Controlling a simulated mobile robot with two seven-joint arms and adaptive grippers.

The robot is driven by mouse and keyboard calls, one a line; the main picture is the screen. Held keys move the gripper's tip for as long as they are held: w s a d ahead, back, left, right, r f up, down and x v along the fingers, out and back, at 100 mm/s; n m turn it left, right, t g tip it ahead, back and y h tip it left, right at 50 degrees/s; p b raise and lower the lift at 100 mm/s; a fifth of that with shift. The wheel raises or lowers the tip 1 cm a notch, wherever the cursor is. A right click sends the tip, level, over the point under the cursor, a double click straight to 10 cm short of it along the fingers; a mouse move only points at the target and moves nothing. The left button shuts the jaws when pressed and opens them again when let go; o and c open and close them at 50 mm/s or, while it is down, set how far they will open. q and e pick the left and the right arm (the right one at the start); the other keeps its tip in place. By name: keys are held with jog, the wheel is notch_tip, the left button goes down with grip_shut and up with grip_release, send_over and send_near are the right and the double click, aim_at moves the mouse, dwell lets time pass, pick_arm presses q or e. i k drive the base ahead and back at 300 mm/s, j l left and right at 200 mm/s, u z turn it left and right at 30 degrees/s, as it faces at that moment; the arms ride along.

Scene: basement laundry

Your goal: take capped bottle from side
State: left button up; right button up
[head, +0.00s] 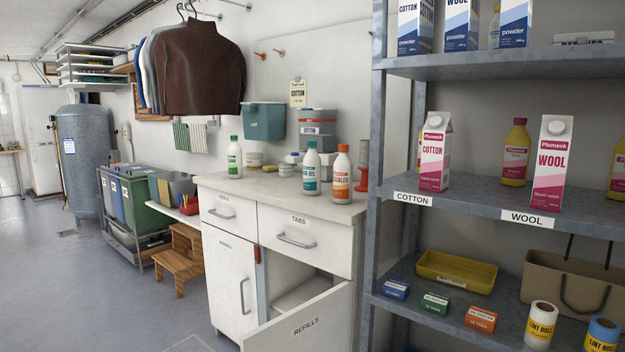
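Three white bottles stand upright on the light worktop of the white cabinet in the head view. One bottle with a green cap and green label (234,160) is at the left. A bottle with a teal label and a green top (311,172) stands near the front. Neither of my grippers shows.
The cabinet (228,228) has its lower right door (310,322) swung open towards me. A grey metal shelf unit (470,196) with cartons, yellow bottles and rolls fills the right. A wooden step stool (180,262) stands left of the cabinet. The floor (90,300) at left is clear.

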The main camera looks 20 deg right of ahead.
aim_at(311, 161)
jog(key=i+j+z, duration=0.15)
jog(key=z, duration=0.25)
jog(key=i+j+z, duration=0.1)
jog(key=z, duration=0.3)
jog(key=i+j+z, duration=0.1)
jog(key=j+z, duration=0.15)
jog(key=z, duration=0.15)
jog(key=i+j+z, duration=0.1)
jog(key=j+z, duration=0.15)
jog(key=j, duration=0.25)
jog(key=j+z, duration=0.25)
jog(key=j, duration=0.3)
jog(key=i+j+z, duration=0.1)
jog(key=j, duration=1.05)
jog(key=i+j+z, duration=0.1)
jog(key=j, duration=1)
